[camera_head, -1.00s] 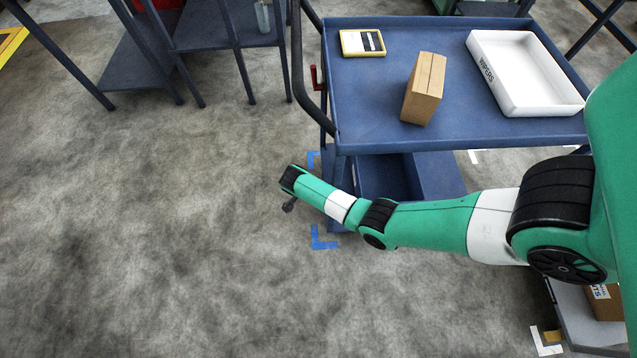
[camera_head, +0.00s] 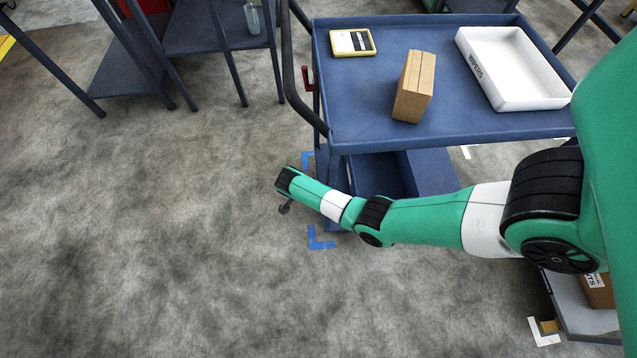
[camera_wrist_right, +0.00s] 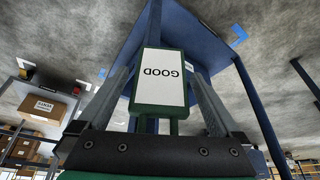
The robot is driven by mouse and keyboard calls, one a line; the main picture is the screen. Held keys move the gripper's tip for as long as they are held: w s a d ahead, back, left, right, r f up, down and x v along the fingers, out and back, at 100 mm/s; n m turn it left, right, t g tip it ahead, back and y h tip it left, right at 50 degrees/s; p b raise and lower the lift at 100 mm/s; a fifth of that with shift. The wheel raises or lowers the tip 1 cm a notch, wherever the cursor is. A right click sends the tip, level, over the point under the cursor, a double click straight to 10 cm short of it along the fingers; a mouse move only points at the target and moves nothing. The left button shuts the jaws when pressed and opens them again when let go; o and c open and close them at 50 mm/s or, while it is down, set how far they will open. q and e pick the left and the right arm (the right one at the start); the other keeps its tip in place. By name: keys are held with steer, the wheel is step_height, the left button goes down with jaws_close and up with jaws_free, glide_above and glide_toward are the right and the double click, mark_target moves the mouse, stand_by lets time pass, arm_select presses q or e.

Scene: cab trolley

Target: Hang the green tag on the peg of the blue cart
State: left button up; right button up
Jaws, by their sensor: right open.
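The blue cart (camera_head: 360,110) stands at the upper centre of the head view. A red upright peg (camera_head: 308,78) sticks out at its left side, by the black handle. My right gripper (camera_head: 284,209) hangs low in front of the cart's left side, small and dark in this view. In the right wrist view, the green tag (camera_wrist_right: 163,80) with a white "GOOD" face, upside down, shows between the spread fingers of my right gripper (camera_wrist_right: 163,100). I cannot tell whether the fingers touch it. The tag does not show in the head view. My left gripper is not in view.
A dark shelf (camera_head: 190,35) stands at the upper left. Blue tape (camera_head: 320,240) marks the floor by the cart. The floor at lower left is clear.

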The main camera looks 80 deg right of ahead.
steer(key=p+v, duration=0.7)
steer(key=v, duration=0.4)
steer(key=shift+r, duration=0.25)
steer(key=shift+w+a, duration=0.1)
steer(key=shift+w, duration=0.05)
